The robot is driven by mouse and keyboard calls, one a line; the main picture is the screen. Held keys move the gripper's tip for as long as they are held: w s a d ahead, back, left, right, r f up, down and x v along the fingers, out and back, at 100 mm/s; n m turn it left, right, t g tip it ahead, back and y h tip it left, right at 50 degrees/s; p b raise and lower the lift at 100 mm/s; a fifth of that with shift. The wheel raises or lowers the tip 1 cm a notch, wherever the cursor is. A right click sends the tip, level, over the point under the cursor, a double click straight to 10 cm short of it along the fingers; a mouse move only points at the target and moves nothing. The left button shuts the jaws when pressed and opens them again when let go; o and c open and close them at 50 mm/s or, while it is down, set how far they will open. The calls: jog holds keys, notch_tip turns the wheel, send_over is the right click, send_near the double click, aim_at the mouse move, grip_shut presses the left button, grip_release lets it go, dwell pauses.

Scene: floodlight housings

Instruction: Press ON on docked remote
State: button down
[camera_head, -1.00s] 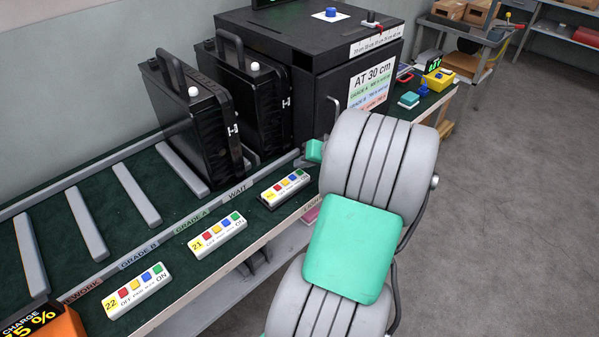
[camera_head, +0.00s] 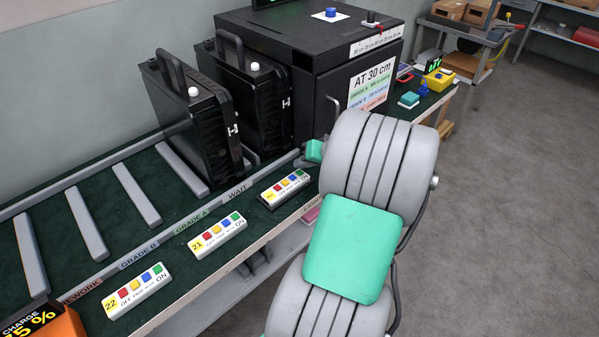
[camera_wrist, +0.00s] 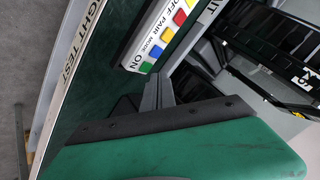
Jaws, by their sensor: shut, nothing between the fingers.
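The docked remote (camera_head: 285,187) is white with a yellow tag and a row of red, yellow, blue and green buttons. It sits in a dark holder on the bench, in front of the WAIT label. In the wrist view the remote (camera_wrist: 143,40) shows its green button (camera_wrist: 147,67) beside the word ON, at the end nearest my gripper. My gripper (camera_wrist: 153,88) is shut and empty, its tips close to that end. I cannot tell whether they touch it. In the head view my arm hides most of the gripper (camera_head: 304,163).
Remotes 21 (camera_head: 217,236) and 22 (camera_head: 137,291) lie further left along the bench edge. Two black floodlight housings (camera_head: 190,120) stand behind, between grey rails (camera_head: 137,195). A large black box (camera_head: 318,75) stands behind my gripper. Floor on the right is clear.

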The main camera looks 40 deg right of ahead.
aim_at(302, 175)
dwell(0.3)
jog(key=shift+f, duration=0.45)
jog(key=shift+f+b, duration=0.35)
jog(key=shift+b, duration=0.1)
jog(key=shift+r, duration=0.15)
dwell(0.5)
jog(key=shift+r+p, duration=0.65)
notch_tip(302, 175, up, 5)
jog(key=p, duration=0.4)
dwell(0.5)
